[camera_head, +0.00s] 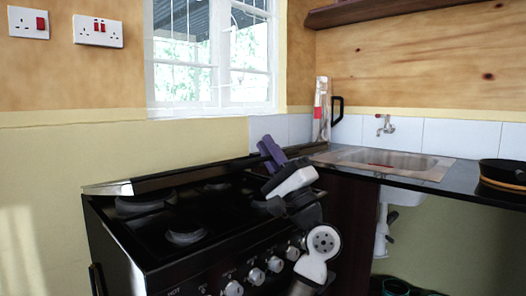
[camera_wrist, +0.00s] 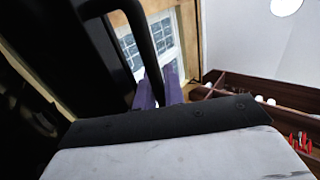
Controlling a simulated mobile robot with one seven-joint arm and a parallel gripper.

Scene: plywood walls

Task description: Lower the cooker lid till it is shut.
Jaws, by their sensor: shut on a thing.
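The black cooker (camera_head: 150,245) stands in the middle of the head view, with its hob rings (camera_head: 185,237) uncovered in front. The cooker lid (camera_head: 215,172) shows as a thin dark strip along the back of the hob, nearly edge-on, with a pale metal corner at its left end. My gripper (camera_head: 270,148) is at the right part of this strip, its purple fingers pointing up and back. In the wrist view the fingers (camera_wrist: 158,88) are close together on the lower end of a curved black handle bar (camera_wrist: 143,35). The exact contact is partly hidden.
Several control knobs (camera_head: 257,276) line the cooker front, below my arm. To the right are the metal sink (camera_head: 385,160) with its tap (camera_head: 386,126) and a black pan (camera_head: 505,172) on the worktop. A window (camera_head: 210,55) is behind the cooker.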

